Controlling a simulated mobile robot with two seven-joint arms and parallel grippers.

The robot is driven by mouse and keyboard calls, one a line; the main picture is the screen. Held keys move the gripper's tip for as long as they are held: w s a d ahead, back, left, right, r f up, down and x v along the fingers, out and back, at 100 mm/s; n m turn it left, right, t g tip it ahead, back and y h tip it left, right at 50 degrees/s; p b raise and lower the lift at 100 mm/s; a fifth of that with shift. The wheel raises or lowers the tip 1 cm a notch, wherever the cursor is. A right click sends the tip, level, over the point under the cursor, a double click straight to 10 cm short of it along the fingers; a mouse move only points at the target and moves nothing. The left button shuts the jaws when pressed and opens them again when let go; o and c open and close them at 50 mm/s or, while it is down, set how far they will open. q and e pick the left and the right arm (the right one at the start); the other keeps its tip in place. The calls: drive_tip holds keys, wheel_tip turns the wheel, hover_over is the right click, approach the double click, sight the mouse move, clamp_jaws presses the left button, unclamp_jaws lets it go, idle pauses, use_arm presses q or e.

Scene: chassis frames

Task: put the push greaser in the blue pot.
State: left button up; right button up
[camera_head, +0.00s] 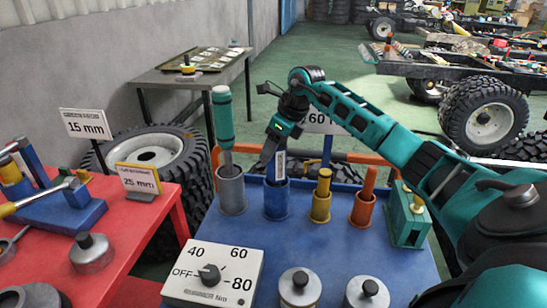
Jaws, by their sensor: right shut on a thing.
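The blue pot (276,203) stands in the row of pots on the blue table, between the grey pot and the yellow one. My right gripper (271,155) is directly above its mouth, pointing down, and is shut on a slim thing, apparently the push greaser (280,166). Only a pale strip of it with dark vertical lettering shows; its lower end is at or inside the pot's mouth, and I cannot see how deep. The fingers hide the rest. My left gripper is not in view.
The grey pot (231,193) holds a tall teal-handled tool (222,118) close left of my gripper. A yellow pot (320,207) and an orange pot (362,209) stand right, both filled. A torque dial box (212,274) and round metal parts are in front.

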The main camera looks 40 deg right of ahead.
sight(277, 172)
wheel_tip(277, 172, down, 3)
drive_tip(key=shift+r, duration=0.15)
drive_tip(key=shift+f, duration=0.3)
drive_tip(key=o, duration=1)
drive_tip(key=shift+f, duration=0.15)
drive_tip(key=o, duration=0.5)
drive_tip(key=shift+c, duration=0.2)
